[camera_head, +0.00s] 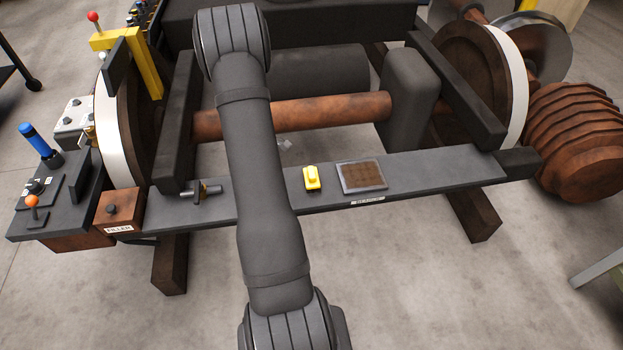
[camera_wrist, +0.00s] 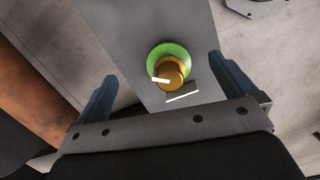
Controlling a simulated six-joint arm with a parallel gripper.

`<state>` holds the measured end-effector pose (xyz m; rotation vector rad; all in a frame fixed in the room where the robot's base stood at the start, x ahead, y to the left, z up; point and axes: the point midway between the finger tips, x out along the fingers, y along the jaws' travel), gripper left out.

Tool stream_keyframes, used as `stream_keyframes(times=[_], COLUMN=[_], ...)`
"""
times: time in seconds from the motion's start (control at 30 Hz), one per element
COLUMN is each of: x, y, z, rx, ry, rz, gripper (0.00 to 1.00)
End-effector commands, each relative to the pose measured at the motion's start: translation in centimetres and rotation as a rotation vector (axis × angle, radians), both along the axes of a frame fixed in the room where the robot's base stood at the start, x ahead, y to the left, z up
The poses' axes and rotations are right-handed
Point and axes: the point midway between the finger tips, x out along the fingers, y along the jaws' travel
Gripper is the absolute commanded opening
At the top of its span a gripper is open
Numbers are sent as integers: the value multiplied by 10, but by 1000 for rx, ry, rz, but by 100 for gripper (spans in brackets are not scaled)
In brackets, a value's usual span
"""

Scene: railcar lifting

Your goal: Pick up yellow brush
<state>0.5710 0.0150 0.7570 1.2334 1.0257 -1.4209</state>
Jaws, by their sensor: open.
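A small yellow object (camera_head: 312,178), which looks like the yellow brush, lies on the long dark grey beam (camera_head: 440,172), left of a framed brown panel. In the wrist view, my gripper (camera_wrist: 160,67) is open, with its two blue fingers apart. Between and below the fingers is an orange-yellow round knob (camera_wrist: 172,74) on a green ring, on a grey surface. I cannot tell whether this knob is part of the brush. In the head view my arm hides part of the beam, and my gripper is not visible.
The framed brown panel (camera_head: 362,175) lies on the beam. A dark metal fitting (camera_head: 205,190) and a brown box (camera_head: 118,212) are left of my arm. A rusty axle (camera_head: 330,112) runs behind the beam. The concrete floor in front is mostly clear.

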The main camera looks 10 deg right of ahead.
Motion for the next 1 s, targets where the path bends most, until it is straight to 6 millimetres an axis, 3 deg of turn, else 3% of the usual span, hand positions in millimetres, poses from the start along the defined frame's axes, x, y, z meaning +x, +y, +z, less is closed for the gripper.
stream_keyframes(times=[0.2, 0.37, 0.47, 0.8, 1.0], x=[5, 5, 5, 4, 4], y=[-60, -83, -90, -117, -128], z=[59, 79, 70, 2, -25], rx=[-177, -252, -259, -257, -256], ry=[11, 22, 26, 26, 23], rz=[124, 164, 169, 168, 167], gripper=[100, 100, 100, 100, 100])
